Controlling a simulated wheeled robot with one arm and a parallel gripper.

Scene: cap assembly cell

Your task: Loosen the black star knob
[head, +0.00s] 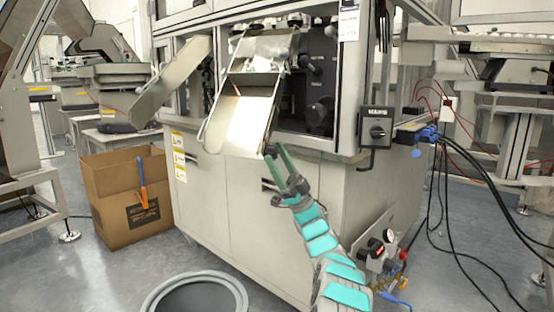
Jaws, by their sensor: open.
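My gripper (273,148) is open and empty, in front of the cabinet just below and right of the metal chute's lower end. Its green fingers point up toward the machine opening. The shiny metal chute (243,118) slopes down out of the opening. Dark knob-like parts (306,63) show inside, right of the chute, above and apart from my gripper. They are too small and dark for me to tell which one is the black star knob. The chute hides part of the interior.
The machine cabinet (245,205) stands close ahead. A switch box (376,128) is on its right corner, with cables hanging further right. A cardboard box (130,205) holding an orange-handled tool stands left. A grey round bin (195,283) is at the front.

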